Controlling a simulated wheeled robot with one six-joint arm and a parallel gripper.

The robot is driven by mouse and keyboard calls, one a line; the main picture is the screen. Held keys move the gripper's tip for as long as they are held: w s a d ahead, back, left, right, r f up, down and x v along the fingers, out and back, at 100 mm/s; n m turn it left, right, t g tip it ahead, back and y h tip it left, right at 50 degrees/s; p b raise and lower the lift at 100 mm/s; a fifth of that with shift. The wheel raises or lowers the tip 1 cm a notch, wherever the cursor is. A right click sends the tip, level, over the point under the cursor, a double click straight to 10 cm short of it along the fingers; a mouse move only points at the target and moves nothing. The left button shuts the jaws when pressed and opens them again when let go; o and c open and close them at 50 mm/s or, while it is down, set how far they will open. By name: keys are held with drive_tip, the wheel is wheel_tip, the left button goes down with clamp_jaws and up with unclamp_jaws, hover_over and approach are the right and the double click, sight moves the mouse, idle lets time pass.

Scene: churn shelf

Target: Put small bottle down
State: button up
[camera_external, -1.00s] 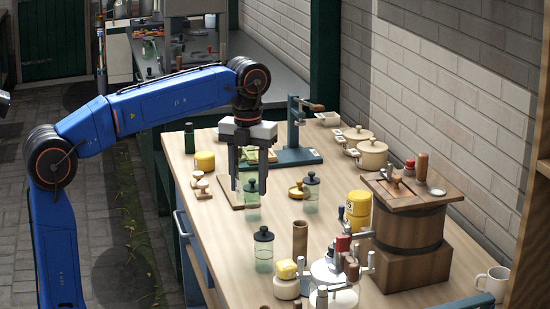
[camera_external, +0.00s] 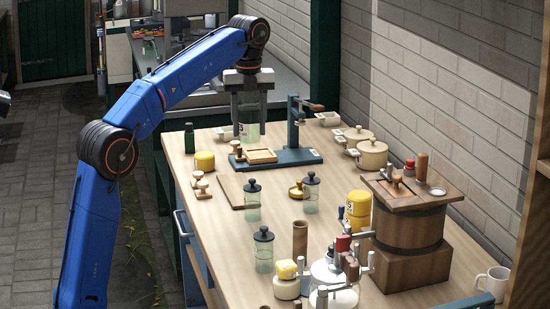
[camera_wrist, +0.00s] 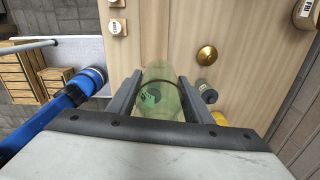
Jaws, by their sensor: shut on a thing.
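My gripper (camera_external: 249,125) is shut on a pale green, see-through bottle (camera_external: 249,132), taken here as the small bottle. In the external view it hangs between the fingers over the far part of the bench, behind a small wooden tray (camera_external: 261,157) on a blue stand (camera_external: 297,158). In the wrist view the bottle (camera_wrist: 161,92) fills the space between the fingers of my gripper (camera_wrist: 156,95), with wood bench top beyond it. I cannot tell whether its base touches the bench.
The wooden bench (camera_external: 222,235) holds black-lidded glass jars (camera_external: 252,207), a dark green bottle (camera_external: 189,139), a yellow-topped pot (camera_external: 204,161) and cream pots (camera_external: 371,155). A wooden churn (camera_external: 408,225) stands at right. The bench's left front strip is bare.

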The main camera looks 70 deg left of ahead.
drive_tip(key=s+a+f+n, duration=0.2)
drive_tip(key=a+n, duration=0.2)
drive_tip(key=a, duration=1.1)
drive_tip(key=shift+f, duration=7.15)
drive_tip(key=o, duration=1.2)
drive_tip(key=shift+f, duration=0.1)
drive_tip(key=shift+c, duration=0.2)
wheel_tip(320, 180, up, 12)
